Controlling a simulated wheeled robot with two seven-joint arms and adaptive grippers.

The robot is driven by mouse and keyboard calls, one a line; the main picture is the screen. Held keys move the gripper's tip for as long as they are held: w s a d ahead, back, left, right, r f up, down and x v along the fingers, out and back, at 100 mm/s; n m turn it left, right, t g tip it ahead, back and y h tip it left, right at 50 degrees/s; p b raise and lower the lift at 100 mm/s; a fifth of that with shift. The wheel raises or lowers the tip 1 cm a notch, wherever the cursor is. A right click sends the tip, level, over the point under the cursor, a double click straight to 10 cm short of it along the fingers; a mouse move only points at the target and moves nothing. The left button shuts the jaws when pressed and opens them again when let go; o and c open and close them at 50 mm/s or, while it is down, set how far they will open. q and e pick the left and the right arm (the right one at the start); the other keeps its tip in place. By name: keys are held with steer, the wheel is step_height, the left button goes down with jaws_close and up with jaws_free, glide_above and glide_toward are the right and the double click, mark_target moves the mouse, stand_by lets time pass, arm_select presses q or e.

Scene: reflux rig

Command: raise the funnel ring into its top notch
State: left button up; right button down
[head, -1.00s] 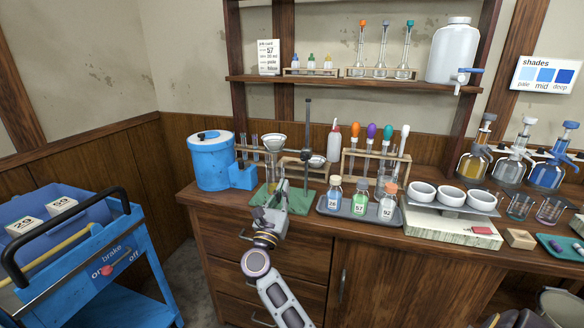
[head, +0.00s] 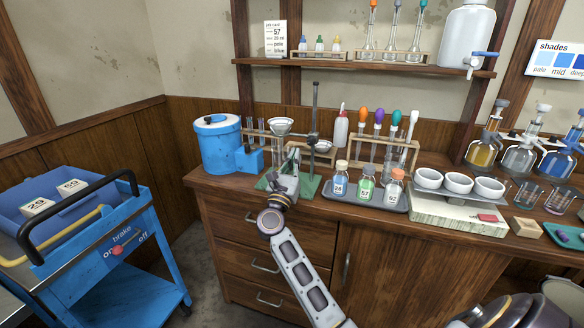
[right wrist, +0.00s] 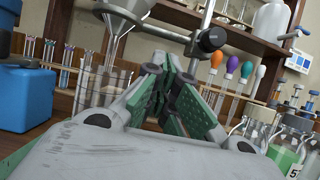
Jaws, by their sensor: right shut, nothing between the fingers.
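The funnel (head: 279,127) sits at the left of a retort stand, whose dark upright rod (head: 315,110) rises from a green base (head: 308,187). In the right wrist view the metal funnel (right wrist: 118,16) is at the top left, beside the rod (right wrist: 204,25) with a dark clamp knob (right wrist: 211,39). The ring under the funnel is hard to make out, and I cannot see the notches. My right gripper (head: 292,157) is shut and empty in front of the stand, below the funnel's level. It also shows in the right wrist view (right wrist: 165,75). My left gripper is not in view.
A blue tank (head: 217,148) stands left of the stand. A tray (head: 345,198) of numbered bottles and a rack of droppers (head: 384,150) stand close on the right. A shelf (head: 350,66) runs above. The blue cart (head: 95,240) is at the left.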

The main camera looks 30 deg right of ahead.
mark_target(294, 135)
steer(key=shift+x, duration=2)
